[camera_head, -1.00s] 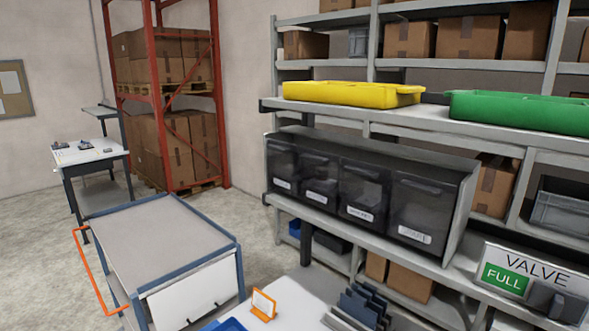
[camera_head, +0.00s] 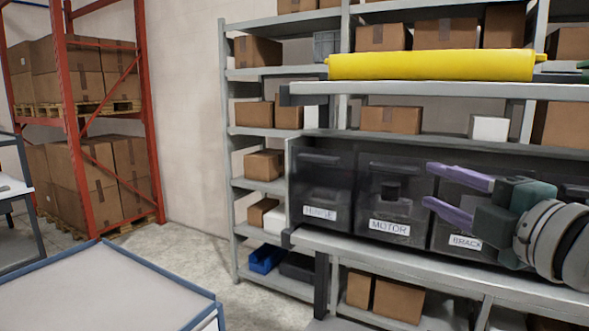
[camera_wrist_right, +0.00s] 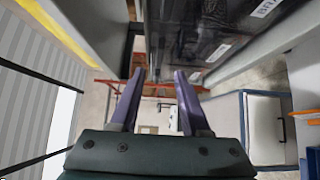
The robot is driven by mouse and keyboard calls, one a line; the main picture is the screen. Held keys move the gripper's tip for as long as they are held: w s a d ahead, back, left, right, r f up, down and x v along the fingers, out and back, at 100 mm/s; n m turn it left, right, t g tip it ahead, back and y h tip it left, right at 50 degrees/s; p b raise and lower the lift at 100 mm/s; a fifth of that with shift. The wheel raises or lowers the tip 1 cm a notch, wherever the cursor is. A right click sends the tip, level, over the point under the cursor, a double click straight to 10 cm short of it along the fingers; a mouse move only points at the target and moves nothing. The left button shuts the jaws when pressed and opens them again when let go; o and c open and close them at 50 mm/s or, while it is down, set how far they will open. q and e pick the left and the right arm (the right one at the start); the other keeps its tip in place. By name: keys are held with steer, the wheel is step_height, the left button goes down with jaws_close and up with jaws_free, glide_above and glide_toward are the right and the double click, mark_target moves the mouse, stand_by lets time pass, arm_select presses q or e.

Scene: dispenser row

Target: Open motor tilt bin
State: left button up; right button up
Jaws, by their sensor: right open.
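The dark see-through tilt bin labelled MOTOR (camera_head: 392,205) stands on the shelf in the head view, second from the left in its row. It looks closed. My right gripper (camera_head: 428,186) comes in from the right, with purple fingers pointing left. It is open and empty, in front of the bins between the MOTOR bin and the BRACK bin (camera_head: 455,235), partly covering the latter. In the right wrist view the gripper (camera_wrist_right: 158,80) has its fingers apart, with dark bin fronts (camera_wrist_right: 205,35) along the upper right. My left gripper is out of view.
A bin with a hard-to-read label (camera_head: 322,190) sits left of the MOTOR bin. A blue-edged cart (camera_head: 110,290) stands at lower left. Open floor shows between the cart and red rack (camera_head: 72,130).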

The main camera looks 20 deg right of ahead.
mark_target(399, 171)
steer(key=w, duration=0.2)
steer(key=w+p, duration=0.1)
steer(key=w, duration=0.2)
steer(key=w+p, duration=0.1)
steer(key=w, duration=0.1)
steer(key=shift+w+d+r, duration=0.1)
steer(key=shift+w+d, duration=0.15)
steer(key=shift+d, duration=0.1)
steer(key=shift+w, duration=0.5)
steer(key=shift+c, duration=0.3)
jaws_close()
stand_by(0.3)
